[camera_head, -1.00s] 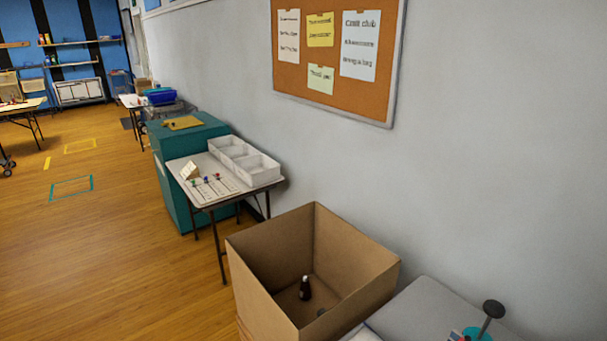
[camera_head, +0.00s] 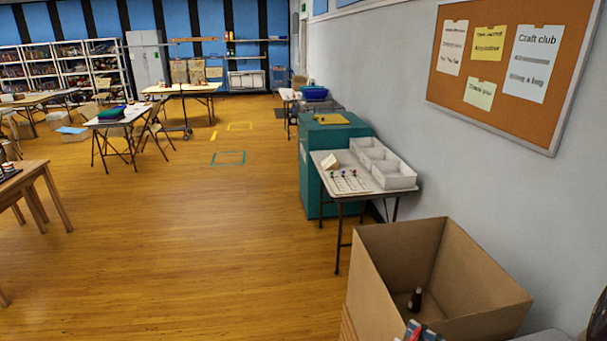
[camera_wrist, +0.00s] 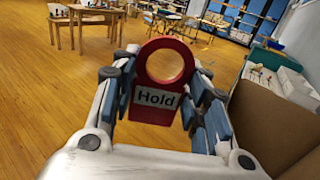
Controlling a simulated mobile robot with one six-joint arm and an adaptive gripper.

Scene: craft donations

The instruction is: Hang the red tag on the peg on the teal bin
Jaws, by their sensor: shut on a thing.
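The red tag (camera_wrist: 152,112) has a large ring at its top and a white label reading "Hold". My gripper (camera_wrist: 163,78) is shut on it, with blue-padded fingers on both sides, and holds it upright in the wrist view. Small red and blue parts at the bottom edge of the head view seem to be the tag and fingers. The teal bin (camera_head: 312,165), with a yellow patch on top, stands against the right wall, well away from my gripper and behind a small table. I cannot make out a peg on it.
An open cardboard box (camera_head: 385,295) stands close at lower right, with a dark bottle (camera_head: 415,300) inside. The small table (camera_head: 350,197) holds a white divided tray (camera_head: 398,178) and small colored pins. Open wooden floor lies to the left. A corkboard (camera_head: 510,60) hangs on the wall.

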